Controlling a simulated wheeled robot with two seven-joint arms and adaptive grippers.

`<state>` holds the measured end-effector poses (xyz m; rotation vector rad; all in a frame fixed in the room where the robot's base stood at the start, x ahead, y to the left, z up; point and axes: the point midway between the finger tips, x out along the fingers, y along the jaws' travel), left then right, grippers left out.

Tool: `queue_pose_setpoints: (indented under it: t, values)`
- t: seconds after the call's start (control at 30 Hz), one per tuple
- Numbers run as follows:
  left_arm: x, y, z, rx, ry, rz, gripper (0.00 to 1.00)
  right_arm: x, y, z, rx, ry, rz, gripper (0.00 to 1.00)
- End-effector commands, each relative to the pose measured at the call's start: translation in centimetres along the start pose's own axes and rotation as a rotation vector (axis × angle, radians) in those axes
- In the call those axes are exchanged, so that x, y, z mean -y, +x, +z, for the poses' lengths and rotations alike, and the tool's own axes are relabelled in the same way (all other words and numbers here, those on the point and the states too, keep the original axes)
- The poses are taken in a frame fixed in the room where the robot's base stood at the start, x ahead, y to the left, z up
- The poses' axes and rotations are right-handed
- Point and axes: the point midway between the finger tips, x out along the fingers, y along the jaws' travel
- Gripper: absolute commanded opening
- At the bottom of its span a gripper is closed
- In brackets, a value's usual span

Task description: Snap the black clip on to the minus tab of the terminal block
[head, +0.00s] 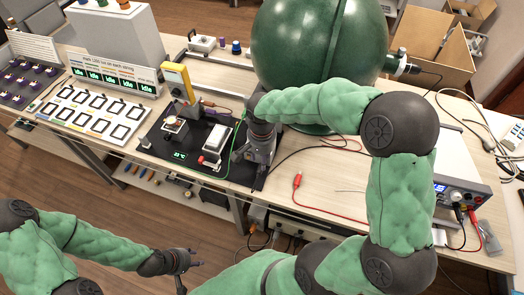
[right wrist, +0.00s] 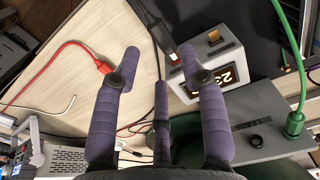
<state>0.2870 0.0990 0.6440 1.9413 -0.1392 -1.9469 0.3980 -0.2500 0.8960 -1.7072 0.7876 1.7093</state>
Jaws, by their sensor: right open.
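My right gripper (head: 252,156) is over the right part of the black mat (head: 232,182) in the head view. In the right wrist view its purple fingers (right wrist: 162,70) are spread, with nothing held between them. A dark, narrow piece (right wrist: 155,22), perhaps the black clip, lies just beyond the fingertips; its jaws are not clear. A white block with a lit display (right wrist: 208,68) is behind the right finger. I cannot make out the terminal block or its minus tab for certain. My left gripper (head: 188,275) is open and empty, low in front of the bench.
A red clip (head: 297,182) on a red lead lies on the bench; it also shows in the right wrist view (right wrist: 103,66). A big green sphere (head: 318,40) stands behind my right arm. A power supply (head: 455,190) is at the right. A green lead (right wrist: 288,40) runs beside the white block.

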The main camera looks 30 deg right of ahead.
Motion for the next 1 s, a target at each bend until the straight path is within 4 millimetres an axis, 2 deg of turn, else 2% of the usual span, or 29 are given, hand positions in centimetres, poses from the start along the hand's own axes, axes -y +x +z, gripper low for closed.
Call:
queue_pose_setpoints:
  t: [0.03, 0.1, 0.3, 0.5, 0.77, 0.8, 0.93, 1.0]
  values:
    - [0.2, 0.5, 0.0, 0.000, 0.000, 0.000, 0.40, -0.1, 1.2, 0.0, 0.002, 0.000, 0.003, 0.42]
    - [0.3, 0.9, -0.1, 0.000, 0.000, 0.000, 0.40, -0.1, 2.4, 0.0, 0.002, 0.000, 0.002, 0.42]
    - [0.6, 1.6, -0.1, -0.001, 0.000, 0.000, 0.40, 0.0, 4.7, 0.0, 0.001, 0.001, 0.001, 0.42]
    - [0.7, 1.9, -0.1, -0.001, 0.000, 0.000, 0.40, 0.0, 5.6, -0.1, -0.001, 0.001, 0.000, 0.42]
    - [0.7, 1.8, -0.1, -0.001, 0.000, 0.000, 0.40, 0.0, 5.7, -0.1, -0.001, 0.001, 0.000, 0.42]
    - [0.7, 1.8, -0.1, -0.001, 0.000, 0.000, 0.40, 0.0, 5.7, -0.1, -0.001, 0.001, 0.000, 0.40]
    - [0.7, 1.8, -0.1, -0.001, 0.000, 0.000, 0.40, 0.0, 5.7, -0.1, 0.000, 0.001, 0.000, 0.03]
    - [0.7, 1.8, -0.1, -0.001, 0.000, 0.000, 0.40, 0.0, 5.7, 0.0, 0.000, 0.001, 0.000, 0.00]
